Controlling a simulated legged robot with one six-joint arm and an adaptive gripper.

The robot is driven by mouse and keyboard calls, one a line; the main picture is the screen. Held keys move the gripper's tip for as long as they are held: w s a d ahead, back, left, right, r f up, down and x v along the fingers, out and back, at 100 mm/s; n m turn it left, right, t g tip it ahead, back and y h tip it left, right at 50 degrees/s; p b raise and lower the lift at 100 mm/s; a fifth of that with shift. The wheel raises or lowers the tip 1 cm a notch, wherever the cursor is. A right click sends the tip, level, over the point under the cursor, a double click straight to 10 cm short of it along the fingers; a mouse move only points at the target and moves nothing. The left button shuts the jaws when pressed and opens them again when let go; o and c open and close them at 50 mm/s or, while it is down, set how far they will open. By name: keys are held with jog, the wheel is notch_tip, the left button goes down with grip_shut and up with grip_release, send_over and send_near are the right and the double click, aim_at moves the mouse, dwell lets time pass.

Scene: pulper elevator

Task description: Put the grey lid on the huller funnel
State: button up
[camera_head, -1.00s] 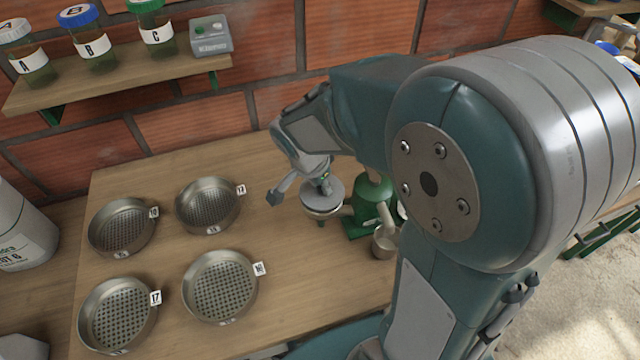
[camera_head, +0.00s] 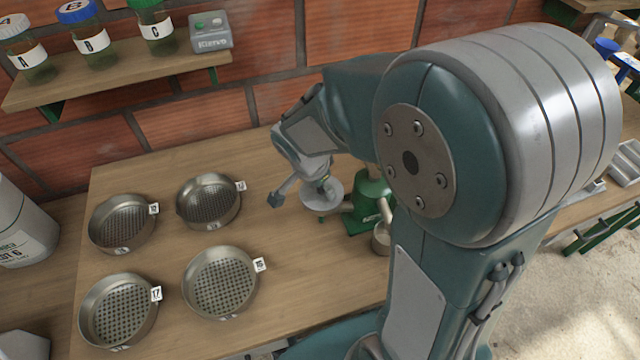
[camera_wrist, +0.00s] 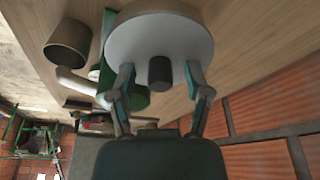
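The grey lid (camera_wrist: 185,42) is a round pale disc with a dark knob (camera_wrist: 160,70) in the wrist view. It also shows in the head view (camera_head: 331,198), left of the green huller (camera_head: 371,201). It appears to lie over the huller funnel, which is largely hidden under it; I cannot tell how well it is seated. My gripper (camera_wrist: 159,75) is open, with one finger on each side of the knob and a visible gap to both. In the head view my gripper (camera_head: 302,192) is partly hidden by its own links.
Several round sieves (camera_head: 220,283) stand on the left of the wooden table (camera_head: 290,270). A small metal cup (camera_head: 381,243) is at the huller's right. A shelf (camera_head: 120,85) with jars and a grey button box (camera_head: 210,32) is on the brick wall behind.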

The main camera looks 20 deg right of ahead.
aim_at(310, 201)
jog(key=shift+r, duration=0.1)
jog(key=shift+r, duration=0.35)
jog(key=v, duration=1.2)
jog(key=s+d+r+n+t+y, duration=0.1)
jog(key=s+n+t, duration=0.1)
jog(key=s+n, duration=0.4)
jog(key=s+d+r+n+t+y, duration=0.1)
jog(key=s+d+r+n+t, duration=0.1)
jog(key=s+n, duration=0.4)
jog(key=shift+s+r+n+y, duration=0.3)
jog(key=shift+s+y, duration=0.05)
jog(key=shift+y, duration=0.05)
